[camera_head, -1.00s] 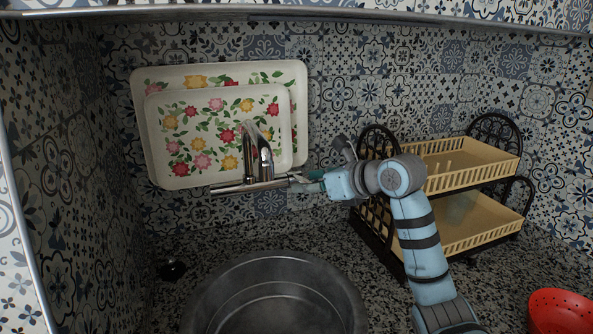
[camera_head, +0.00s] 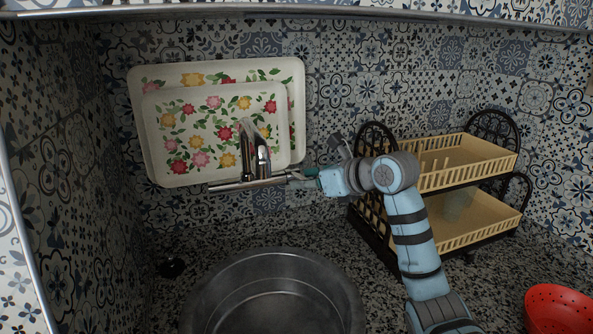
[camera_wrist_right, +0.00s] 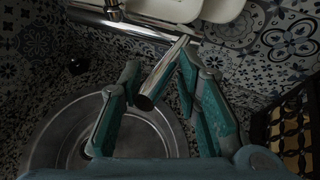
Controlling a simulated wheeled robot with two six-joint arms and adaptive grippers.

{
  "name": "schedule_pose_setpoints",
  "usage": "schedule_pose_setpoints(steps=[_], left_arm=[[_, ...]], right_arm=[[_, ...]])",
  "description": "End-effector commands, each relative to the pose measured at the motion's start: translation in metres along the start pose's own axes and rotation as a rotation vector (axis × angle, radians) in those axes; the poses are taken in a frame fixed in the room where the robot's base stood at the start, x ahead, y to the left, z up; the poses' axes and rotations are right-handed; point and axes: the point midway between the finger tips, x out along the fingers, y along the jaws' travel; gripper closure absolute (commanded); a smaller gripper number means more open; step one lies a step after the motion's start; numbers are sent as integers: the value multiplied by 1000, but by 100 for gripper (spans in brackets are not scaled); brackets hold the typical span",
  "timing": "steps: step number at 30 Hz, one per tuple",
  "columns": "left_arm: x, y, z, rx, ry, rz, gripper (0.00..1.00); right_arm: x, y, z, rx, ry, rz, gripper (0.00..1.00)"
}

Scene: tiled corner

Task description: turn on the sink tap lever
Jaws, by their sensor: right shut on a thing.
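The chrome sink tap (camera_head: 258,160) stands in front of two floral trays, with its horizontal bar running left and right behind the sink. My right gripper (camera_head: 305,176) is at the right end of that bar. In the head view the lever is mostly hidden at the fingers. No water stream shows. My left gripper is in neither view.
The round metal sink (camera_head: 275,255) is set in the speckled counter below the tap. Floral trays (camera_head: 215,130) lean on the tiled wall. A two-tier dish rack (camera_head: 465,180) stands right, close to my right arm. A red colander (camera_head: 558,308) is at the lower right.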

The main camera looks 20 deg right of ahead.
Motion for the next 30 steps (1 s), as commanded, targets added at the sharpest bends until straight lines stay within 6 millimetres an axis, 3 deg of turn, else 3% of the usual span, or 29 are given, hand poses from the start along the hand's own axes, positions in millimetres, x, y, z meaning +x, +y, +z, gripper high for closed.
schedule_pose_setpoints(steps=[15, 16, 17, 30], left_arm=[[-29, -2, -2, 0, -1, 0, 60], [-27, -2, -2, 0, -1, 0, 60], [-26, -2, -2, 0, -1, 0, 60], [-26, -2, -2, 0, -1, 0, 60]], right_arm=[[-2, -4, 30, -2, -11, 2, 87], [-1, -4, 28, -2, -11, 2, 67], [-1, -4, 27, -2, -11, 2, 62], [-1, -5, 25, 0, -6, -2, 62]])
